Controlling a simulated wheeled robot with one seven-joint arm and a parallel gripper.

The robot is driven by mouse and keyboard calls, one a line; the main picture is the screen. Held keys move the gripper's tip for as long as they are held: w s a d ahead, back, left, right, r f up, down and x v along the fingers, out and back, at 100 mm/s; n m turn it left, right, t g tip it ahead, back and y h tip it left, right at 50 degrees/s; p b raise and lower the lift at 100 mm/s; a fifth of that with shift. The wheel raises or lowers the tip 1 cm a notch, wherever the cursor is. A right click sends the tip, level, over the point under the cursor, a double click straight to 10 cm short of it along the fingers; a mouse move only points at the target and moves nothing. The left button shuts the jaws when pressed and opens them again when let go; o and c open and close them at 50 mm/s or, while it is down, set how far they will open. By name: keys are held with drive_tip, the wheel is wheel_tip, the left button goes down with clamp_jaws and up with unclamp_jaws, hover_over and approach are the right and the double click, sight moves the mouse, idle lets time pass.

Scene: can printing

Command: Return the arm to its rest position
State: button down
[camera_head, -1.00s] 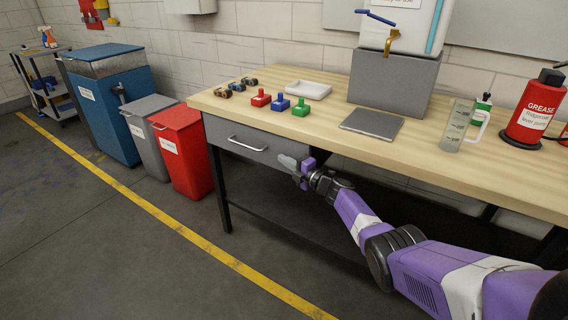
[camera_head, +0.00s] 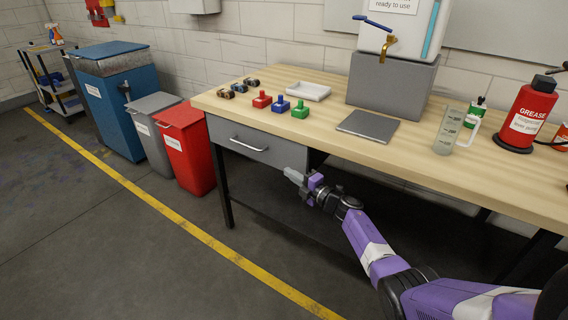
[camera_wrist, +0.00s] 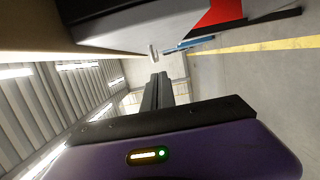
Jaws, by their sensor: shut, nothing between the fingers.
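My gripper (camera_head: 293,176) is in front of the wooden workbench, below the tabletop level and just right of the drawer front (camera_head: 254,143). Its fingers are shut with nothing between them. In the head view the purple and white arm stretches from the lower right up to it. In the wrist view the dark closed fingers (camera_wrist: 157,92) point away from the purple gripper body, with the bench side and the floor beyond them. I cannot tell the exact gap between the fingertips and the drawer.
The workbench (camera_head: 330,135) carries several stamps, a white tray (camera_head: 308,91), a grey plate (camera_head: 368,126), a water container on a grey block (camera_head: 391,86), a measuring jug (camera_head: 449,131) and a red grease can (camera_head: 525,118). Bins, including a red one (camera_head: 188,150), stand left. Floor in front is clear.

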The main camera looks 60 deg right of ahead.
drive_tip(key=shift+p+v, duration=0.35)
drive_tip(key=shift+v, duration=1.3)
